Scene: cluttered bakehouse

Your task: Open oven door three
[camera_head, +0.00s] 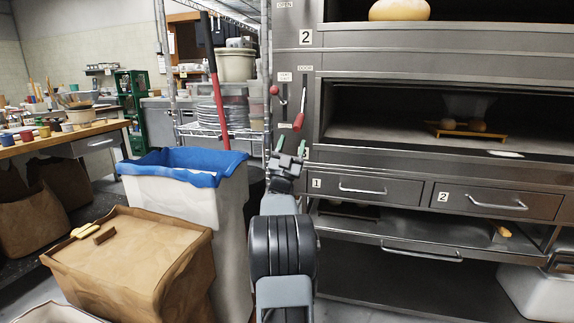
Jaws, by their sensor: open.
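The steel deck oven (440,58) fills the right side. A plate "2" (306,38) is beside its upper deck. A plate, apparently "3" (306,153), partly hidden by my gripper, is at the lower left of the deck below. This deck's dark interior (375,108) shows; I cannot tell whether through glass or an open mouth. Left of it, under a "DOOR" label (305,68), hangs a lever with a red grip (299,122). A second lever has a red knob (275,90). My gripper (290,146) is open and empty, with green fingertips just below the red grip in the picture.
Buns on a yellow rack (440,132) are inside the lower deck. Drawers "1" (366,189) and "2" (497,201) are below. A wire rack (215,132) stands behind.

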